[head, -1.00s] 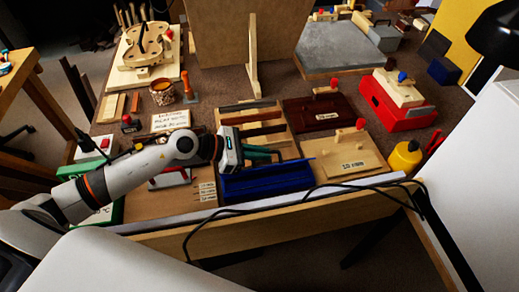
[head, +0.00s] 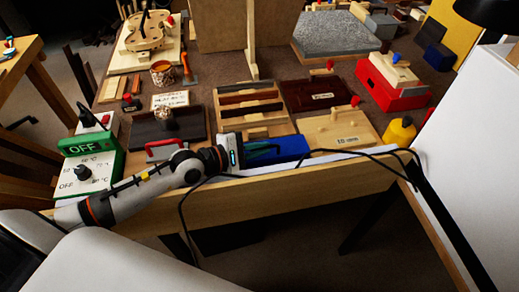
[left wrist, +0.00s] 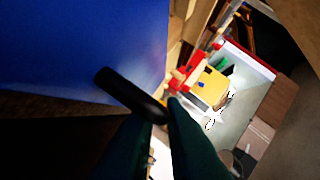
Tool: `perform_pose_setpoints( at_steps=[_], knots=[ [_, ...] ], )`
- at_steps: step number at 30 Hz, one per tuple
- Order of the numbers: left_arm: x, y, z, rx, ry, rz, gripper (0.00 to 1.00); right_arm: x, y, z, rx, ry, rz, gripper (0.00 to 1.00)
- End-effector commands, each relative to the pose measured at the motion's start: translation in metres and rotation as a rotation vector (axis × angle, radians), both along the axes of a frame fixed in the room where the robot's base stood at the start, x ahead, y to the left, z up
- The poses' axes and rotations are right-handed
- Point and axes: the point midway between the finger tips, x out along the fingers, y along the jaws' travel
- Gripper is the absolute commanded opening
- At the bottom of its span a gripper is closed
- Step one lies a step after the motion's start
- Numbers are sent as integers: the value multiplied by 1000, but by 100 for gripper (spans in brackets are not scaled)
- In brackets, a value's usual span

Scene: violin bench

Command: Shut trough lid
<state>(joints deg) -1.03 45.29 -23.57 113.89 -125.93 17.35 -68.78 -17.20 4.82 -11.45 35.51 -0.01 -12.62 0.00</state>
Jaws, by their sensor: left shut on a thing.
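The blue trough lid (head: 292,147) shows as a flat, bright blue panel at the front edge of the bench in the head view. It also fills the upper left of the left wrist view (left wrist: 80,45). A black bar handle (left wrist: 132,95) stands out from its edge. My left gripper (head: 275,152) is at the lid's left side with its dark green fingers shut on the handle; they also show in the left wrist view (left wrist: 157,112). The trough's inside is hidden, and I cannot tell whether the lid lies fully flat. My right gripper is not in view.
A black cable (head: 335,152) runs across the bench's front edge by the lid. A pale wooden board with a red knob (head: 335,132) and a yellow bottle (head: 399,132) stand to the right. A slotted wooden tray (head: 251,107) lies behind. A green control box (head: 90,165) is left.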

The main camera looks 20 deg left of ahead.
Motion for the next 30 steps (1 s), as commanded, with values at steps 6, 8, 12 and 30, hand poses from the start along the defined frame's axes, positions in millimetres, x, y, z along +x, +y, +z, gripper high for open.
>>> perform_pose_setpoints(
  at_steps=[6, 8, 12, 30],
  knots=[
    [1, 1, -6, 44, -63, 1, 0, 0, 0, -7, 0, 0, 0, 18],
    [1, 1, -6, 51, -72, 1, 0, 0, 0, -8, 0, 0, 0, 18],
    [1, 2, -7, 60, -85, 1, 0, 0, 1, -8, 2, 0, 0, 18],
    [1, 1, -7, 60, -85, 1, 31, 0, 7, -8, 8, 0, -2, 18]
  ],
)
